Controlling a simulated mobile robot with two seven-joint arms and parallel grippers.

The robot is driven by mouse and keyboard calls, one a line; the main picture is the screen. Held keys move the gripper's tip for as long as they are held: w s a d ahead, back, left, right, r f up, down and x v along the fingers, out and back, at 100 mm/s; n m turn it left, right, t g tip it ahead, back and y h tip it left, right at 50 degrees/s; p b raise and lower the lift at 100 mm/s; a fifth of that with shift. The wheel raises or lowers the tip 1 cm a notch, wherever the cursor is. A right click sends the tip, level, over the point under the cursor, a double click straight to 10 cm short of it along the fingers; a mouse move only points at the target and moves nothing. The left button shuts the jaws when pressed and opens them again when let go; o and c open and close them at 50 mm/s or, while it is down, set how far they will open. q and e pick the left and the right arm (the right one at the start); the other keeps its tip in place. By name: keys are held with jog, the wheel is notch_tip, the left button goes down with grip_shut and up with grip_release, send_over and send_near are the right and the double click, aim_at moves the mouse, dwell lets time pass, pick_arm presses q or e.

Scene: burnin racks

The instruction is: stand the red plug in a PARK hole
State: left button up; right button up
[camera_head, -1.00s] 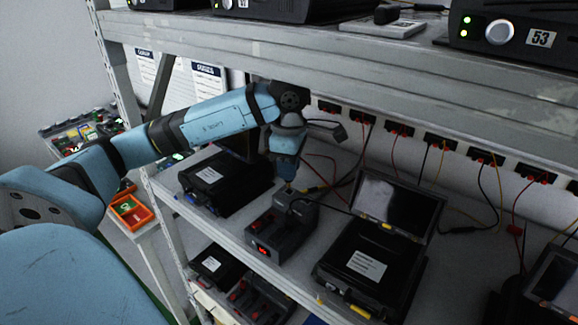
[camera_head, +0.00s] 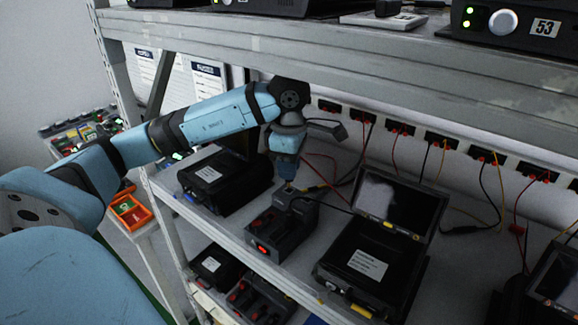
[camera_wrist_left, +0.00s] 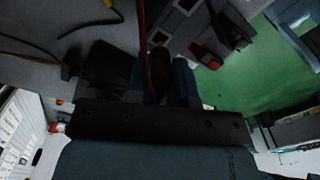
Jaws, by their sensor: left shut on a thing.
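My left gripper (camera_head: 287,182) reaches down between the shelves and points at the back of a dark grey dock (camera_head: 283,228) with a red light on its front. In the left wrist view its two fingers (camera_wrist_left: 161,82) are shut on a dark reddish plug (camera_wrist_left: 160,60). A red cable (camera_wrist_left: 143,35) runs up past the plug. The dock beyond the plug shows square openings (camera_wrist_left: 187,6) and a red part. I cannot read any PARK label, and I cannot tell whether the plug's tip is in a hole or above it. My right gripper is not in view.
A shelf beam (camera_head: 350,75) crosses above my arm. Sockets with red and black cables (camera_head: 440,141) line the back. An orange bin (camera_head: 131,212) stands at left.

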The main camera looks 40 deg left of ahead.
pick_arm(q)
jog(key=shift+f+b, duration=0.25)
jog(key=shift+b, duration=0.3)
dwell(1.5)
jog(key=shift+f+b, duration=1.2)
jog(key=shift+b, duration=0.25)
dwell(1.1)
jog(key=o, duration=1.2)
jog(key=shift+o, duration=0.2)
jog(key=shift+r, duration=0.1)
jog(key=shift+r+p, duration=1.65)
jog(key=shift+r, duration=1.05)
